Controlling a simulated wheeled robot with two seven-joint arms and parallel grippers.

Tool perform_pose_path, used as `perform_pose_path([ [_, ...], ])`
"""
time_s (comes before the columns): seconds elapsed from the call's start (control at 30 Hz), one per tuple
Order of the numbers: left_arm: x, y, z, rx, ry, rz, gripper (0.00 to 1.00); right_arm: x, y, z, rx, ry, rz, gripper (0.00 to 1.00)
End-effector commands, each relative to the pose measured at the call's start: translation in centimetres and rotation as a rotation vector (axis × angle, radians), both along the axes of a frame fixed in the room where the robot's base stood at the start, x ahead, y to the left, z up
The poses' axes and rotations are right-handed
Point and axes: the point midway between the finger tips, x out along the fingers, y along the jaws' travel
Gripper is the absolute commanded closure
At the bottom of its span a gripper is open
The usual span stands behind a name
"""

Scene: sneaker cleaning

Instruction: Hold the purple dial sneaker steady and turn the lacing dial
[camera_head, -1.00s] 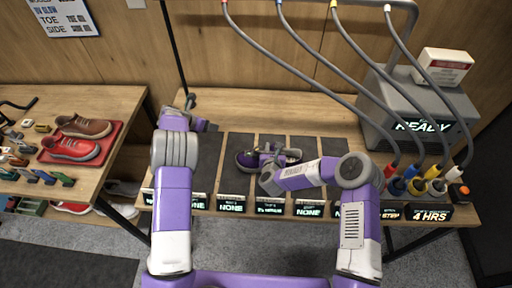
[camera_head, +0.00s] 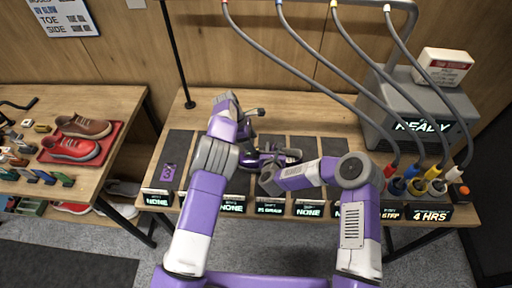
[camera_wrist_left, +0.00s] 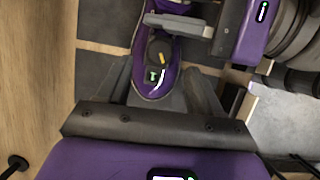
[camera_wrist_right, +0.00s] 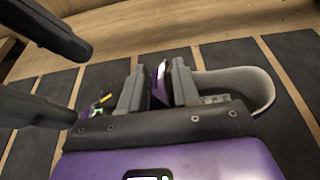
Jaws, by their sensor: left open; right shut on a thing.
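The purple dial sneaker (camera_head: 285,155) lies on a dark mat on the bench, partly hidden by both grippers. In the left wrist view its purple end (camera_wrist_left: 150,90) lies between the jaws, and the dark round lacing dial (camera_wrist_left: 160,50) with a yellow mark shows just beyond. My left gripper (camera_head: 252,127) is open over the left end of the sneaker; contact cannot be told. My right gripper (camera_wrist_right: 158,85) is shut on the purple sneaker wall, with the grey padded collar (camera_wrist_right: 240,85) to its right. The left fingers also show at the left of the right wrist view.
Dark mats with small label displays (camera_head: 233,204) line the bench front. A grey machine reading READY (camera_head: 415,118) stands at right, with hoses overhead. A side table at left holds a red tray (camera_head: 104,145) with shoes. A purple-marked item (camera_head: 168,170) lies on the leftmost mat.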

Motion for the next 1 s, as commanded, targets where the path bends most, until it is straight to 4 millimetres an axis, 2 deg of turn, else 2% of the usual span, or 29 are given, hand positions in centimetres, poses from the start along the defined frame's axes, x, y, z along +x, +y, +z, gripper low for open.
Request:
perform_pose_path([
  [0.1, 0.0, -0.8, -2.1, 0.001, 0.001, 0.001, 0.34, 0.0, 0.0, -0.1, -0.001, 0.003, 0.0, 1.0],
  [0.3, 0.1, -1.7, -4.1, 0.0, -0.001, 0.001, 0.34, 0.0, 0.0, -0.1, -0.001, 0.003, 0.0, 1.0],
  [0.67, 0.1, -1.8, -4.5, -0.001, -0.001, 0.003, 0.34, -0.1, 0.0, -0.1, -0.001, 0.003, 0.0, 1.0],
  [1.0, 0.1, -1.8, -4.5, -0.001, 0.0, 0.002, 0.85, -0.1, 0.0, -0.1, -0.001, 0.003, 0.0, 1.0],
])
